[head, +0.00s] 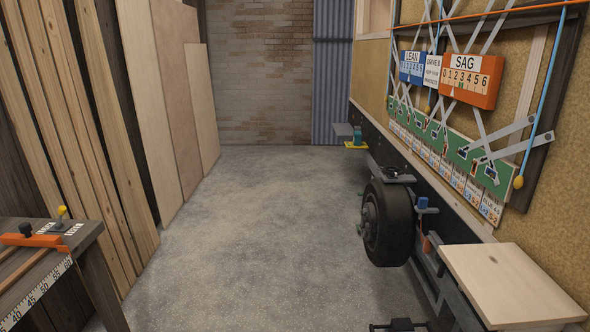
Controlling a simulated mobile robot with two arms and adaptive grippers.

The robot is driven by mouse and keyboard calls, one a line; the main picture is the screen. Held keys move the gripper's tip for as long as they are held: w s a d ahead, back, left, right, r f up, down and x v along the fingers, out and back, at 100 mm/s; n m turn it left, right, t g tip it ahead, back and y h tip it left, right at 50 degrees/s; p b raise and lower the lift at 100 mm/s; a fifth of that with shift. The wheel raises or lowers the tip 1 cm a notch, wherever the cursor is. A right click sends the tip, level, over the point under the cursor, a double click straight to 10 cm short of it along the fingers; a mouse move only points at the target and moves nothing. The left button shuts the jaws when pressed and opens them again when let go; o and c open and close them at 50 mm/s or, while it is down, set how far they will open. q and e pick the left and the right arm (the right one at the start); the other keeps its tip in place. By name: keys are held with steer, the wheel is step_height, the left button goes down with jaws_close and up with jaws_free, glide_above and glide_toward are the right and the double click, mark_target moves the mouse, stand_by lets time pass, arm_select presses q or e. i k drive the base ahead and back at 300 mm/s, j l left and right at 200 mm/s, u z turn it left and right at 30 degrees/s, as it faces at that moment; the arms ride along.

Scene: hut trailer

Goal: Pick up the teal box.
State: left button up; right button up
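No teal box can be made out for certain in the head view. A small teal-green object (357,135) sits on a yellow piece at the trailer's far end, beside a grey ledge. It is too small and far off to tell whether it is a box. Neither of my grippers can be made out in this view.
A workbench (88,232) with an orange clamp stands at left, before leaning boards (172,90). At right are the trailer's black wheel (388,222), a small blue item (422,204) and a wooden board (510,284). The concrete floor (260,230) between is clear.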

mark_target(356, 134)
steer(key=i+z, duration=0.1)
steer(key=i, duration=3.9)
steer(key=i+z, duration=0.15)
steer(key=i, duration=0.35)
steer(key=i+j+z, duration=0.15)
steer(key=i, duration=0.35)
steer(key=i+j+z, duration=0.15)
steer(key=i, duration=0.3)
steer(key=i+j+z, duration=0.15)
steer(key=i+j, duration=0.15)
steer(key=i, duration=0.2)
